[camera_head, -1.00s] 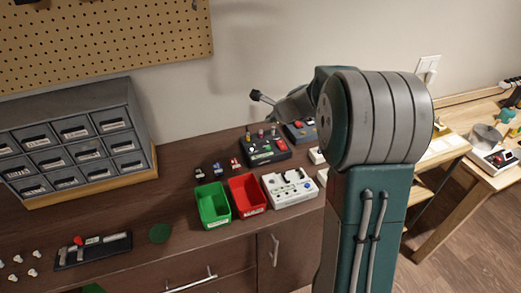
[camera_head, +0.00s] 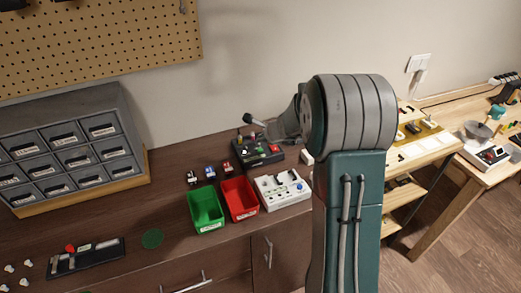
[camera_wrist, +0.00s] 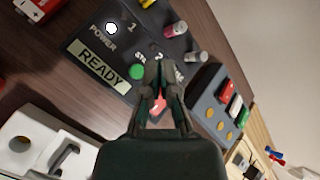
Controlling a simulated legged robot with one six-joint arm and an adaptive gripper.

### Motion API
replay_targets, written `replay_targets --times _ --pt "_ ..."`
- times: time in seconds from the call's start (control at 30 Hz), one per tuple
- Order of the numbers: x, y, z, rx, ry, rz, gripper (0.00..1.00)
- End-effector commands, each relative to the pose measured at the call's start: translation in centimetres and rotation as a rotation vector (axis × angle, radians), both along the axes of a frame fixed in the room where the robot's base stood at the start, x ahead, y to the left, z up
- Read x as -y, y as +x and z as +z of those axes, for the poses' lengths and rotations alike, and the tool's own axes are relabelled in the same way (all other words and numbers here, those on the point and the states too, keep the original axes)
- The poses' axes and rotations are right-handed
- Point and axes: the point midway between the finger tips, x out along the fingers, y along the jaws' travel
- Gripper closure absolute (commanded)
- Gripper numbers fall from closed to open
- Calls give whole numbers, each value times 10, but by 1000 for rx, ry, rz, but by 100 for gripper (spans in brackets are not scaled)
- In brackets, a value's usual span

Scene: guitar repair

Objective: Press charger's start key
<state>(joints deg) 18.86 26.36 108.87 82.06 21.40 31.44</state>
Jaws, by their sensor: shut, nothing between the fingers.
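The charger is a black box (camera_wrist: 118,42) in the wrist view, with a lit "READY" panel, a white "POWER" lamp and a green round key (camera_wrist: 136,71). A label beginning "ST" beside that key is partly hidden by my fingers. A red key (camera_wrist: 157,106) shows between the fingers' bases. My gripper (camera_wrist: 161,68) is shut and empty over the charger's face, its tips just right of the green key. I cannot tell whether they touch the face. In the head view the charger (camera_head: 262,154) stands at the bench's back, left of my arm, which hides the fingers.
A green bin (camera_head: 206,209), a red bin (camera_head: 240,199) and a white device (camera_head: 283,190) stand in front of the charger. A grey-blue device (camera_wrist: 222,105) with coloured parts sits beside it in the wrist view. Drawers (camera_head: 72,146) stand left.

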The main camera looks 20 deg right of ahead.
Motion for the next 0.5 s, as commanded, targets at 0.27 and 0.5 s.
replay_targets --times 0.27,0.5 --pt "0 0 -20 -1 0 1 100" --pt "0 0 -20 0 0 0 100"
